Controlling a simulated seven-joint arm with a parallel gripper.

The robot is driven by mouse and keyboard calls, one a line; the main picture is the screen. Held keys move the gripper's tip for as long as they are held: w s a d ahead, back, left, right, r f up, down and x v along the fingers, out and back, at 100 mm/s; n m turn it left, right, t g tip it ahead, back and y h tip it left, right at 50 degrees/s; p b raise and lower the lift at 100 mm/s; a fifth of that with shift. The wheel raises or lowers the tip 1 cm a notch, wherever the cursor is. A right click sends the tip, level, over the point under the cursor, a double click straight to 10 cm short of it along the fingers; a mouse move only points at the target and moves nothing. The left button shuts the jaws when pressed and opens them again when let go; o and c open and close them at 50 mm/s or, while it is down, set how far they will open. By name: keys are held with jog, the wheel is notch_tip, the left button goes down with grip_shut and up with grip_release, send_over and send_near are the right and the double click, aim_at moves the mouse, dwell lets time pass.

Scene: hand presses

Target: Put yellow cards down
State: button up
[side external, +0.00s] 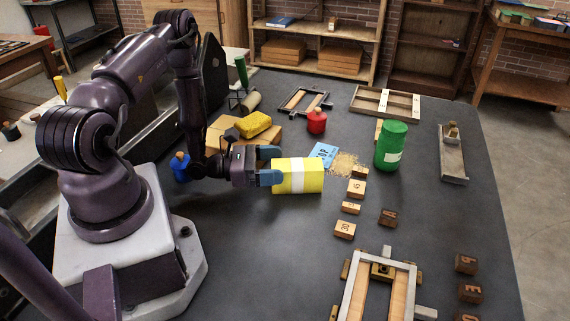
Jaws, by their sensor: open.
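The yellow cards (283,183) appear as a yellow block with a white band around its middle, lying on the dark table in the centre of the view. My gripper (270,165) is at the left end of the yellow cards, with its fingers pointing right toward them. The jaws are open. The near finger overlaps the left end in the picture. I cannot tell whether either finger touches the cards.
A blue card pack (322,154) and a tan grainy pile (345,164) lie just behind. A green can (391,146), red bottle (316,122) and several wooden blocks stand around. A press frame (378,270) is in front.

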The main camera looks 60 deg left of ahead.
jog(key=v, duration=0.8)
jog(key=shift+s+a, duration=0.15)
jog(key=shift+s, duration=0.15)
jog(key=shift+r+m+h, duration=0.3)
jog(key=w+d+r+m+g+h, duration=0.1)
jog(key=d+r+m+g+h, duration=0.1)
jog(key=d+r+m+g, duration=0.55)
jog(key=d+r+m+g+h, duration=0.35)
jog(key=r+m+g, duration=0.4)
jog(key=m, duration=0.25)
jog(key=s+d+r+m+t+y, duration=0.1)
jog(key=s+r+m+t+y, duration=0.1)
jog(key=r+m+y, duration=0.4)
jog(key=s+d+r+m+t+y, duration=0.2)
jog(key=s+r+m+y, duration=0.1)
jog(key=r+m+y, duration=0.4)
jog(key=shift+s+d+r, duration=0.15)
jog(key=shift+s+r, duration=0.05)
jog(key=shift+r, duration=0.7)
